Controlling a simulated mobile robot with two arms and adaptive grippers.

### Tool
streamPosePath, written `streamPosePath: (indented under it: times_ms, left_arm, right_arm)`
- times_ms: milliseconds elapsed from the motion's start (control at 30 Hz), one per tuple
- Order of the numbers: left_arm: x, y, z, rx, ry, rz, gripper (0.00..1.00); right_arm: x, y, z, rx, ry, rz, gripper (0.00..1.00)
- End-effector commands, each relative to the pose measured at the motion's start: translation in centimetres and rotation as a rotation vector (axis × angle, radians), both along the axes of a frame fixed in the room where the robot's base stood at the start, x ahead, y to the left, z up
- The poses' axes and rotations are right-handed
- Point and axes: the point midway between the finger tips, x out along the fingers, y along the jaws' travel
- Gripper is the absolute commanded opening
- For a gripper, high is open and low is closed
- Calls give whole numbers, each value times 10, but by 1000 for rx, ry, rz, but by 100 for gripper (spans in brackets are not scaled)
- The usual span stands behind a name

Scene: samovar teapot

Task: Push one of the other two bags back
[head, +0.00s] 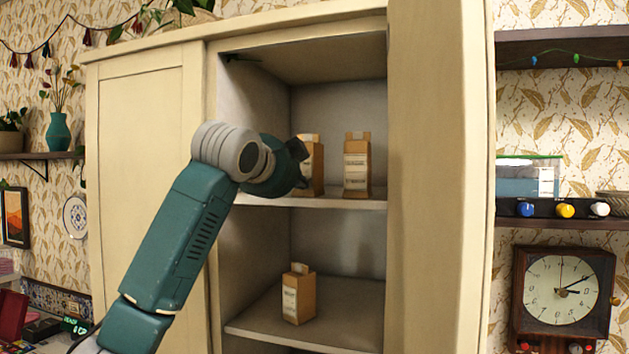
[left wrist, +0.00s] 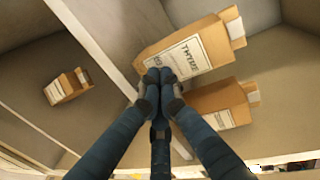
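Two brown paper bags with white labels stand on the cabinet's upper shelf: a left bag (head: 315,168), partly hidden by my gripper, and a right bag (head: 357,168). A third bag (head: 298,296) stands on the lower shelf; it also shows in the left wrist view (left wrist: 66,88). My left gripper (head: 302,160) is in front of the left bag. In the left wrist view its fingers (left wrist: 161,80) are together and empty, at the lower edge of a bag labelled THYME (left wrist: 192,52). I cannot tell whether the fingertips touch. My right gripper is out of view.
The upper shelf (head: 340,203) has a front edge below the bags and free room at the right. The lower shelf is mostly bare.

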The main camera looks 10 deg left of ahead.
Motion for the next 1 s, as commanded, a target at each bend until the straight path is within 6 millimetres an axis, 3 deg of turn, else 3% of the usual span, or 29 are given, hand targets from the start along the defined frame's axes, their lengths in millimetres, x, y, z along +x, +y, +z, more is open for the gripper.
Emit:
streamPosePath:
  times_ms: [1000]
  left_arm:
    - [61,-9,0,0,1,0,0]
  right_arm:
    - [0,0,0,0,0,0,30]
